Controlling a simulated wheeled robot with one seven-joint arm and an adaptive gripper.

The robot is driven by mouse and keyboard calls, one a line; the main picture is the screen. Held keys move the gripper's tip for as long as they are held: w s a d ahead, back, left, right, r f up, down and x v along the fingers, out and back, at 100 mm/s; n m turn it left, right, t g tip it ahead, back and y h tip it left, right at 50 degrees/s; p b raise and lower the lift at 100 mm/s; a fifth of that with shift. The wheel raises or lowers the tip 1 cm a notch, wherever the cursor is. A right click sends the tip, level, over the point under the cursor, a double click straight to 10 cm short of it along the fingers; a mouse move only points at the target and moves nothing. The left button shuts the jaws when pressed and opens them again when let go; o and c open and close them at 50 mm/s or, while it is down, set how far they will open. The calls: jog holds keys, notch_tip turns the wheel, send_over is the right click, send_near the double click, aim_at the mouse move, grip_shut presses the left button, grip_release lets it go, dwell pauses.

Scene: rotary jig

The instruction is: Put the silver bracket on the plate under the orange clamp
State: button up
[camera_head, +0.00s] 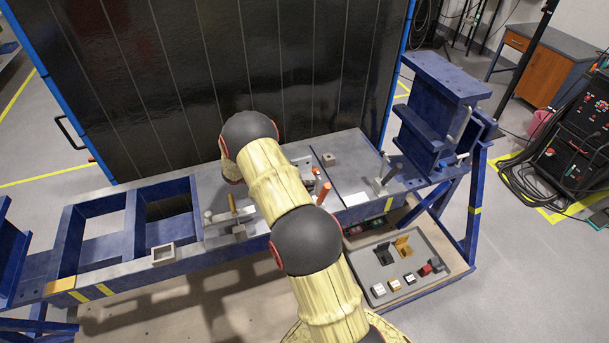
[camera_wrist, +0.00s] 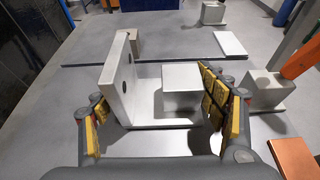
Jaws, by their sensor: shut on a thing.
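The silver bracket (camera_wrist: 115,84) shows in the wrist view, with an upright plate at left and a flat base. My gripper (camera_wrist: 157,92) is shut on it, with yellow-padded fingers at its left and right sides. A pale block (camera_wrist: 182,78) shows within the bracket's outline; I cannot tell whether it is part of it. The orange clamp's handle (camera_head: 322,193) stands just right of my arm in the head view. In the wrist view an orange handle (camera_wrist: 303,58) shows at the right edge. My arm hides the gripper and bracket in the head view.
A grey tray (camera_head: 432,280) with several small parts sits low at right. A small block (camera_head: 329,159) stands on the plate behind the orange handle.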

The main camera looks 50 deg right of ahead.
jog(key=shift+r, duration=0.15)
jog(key=o, duration=1.6)
jog(key=shift+f, duration=0.2)
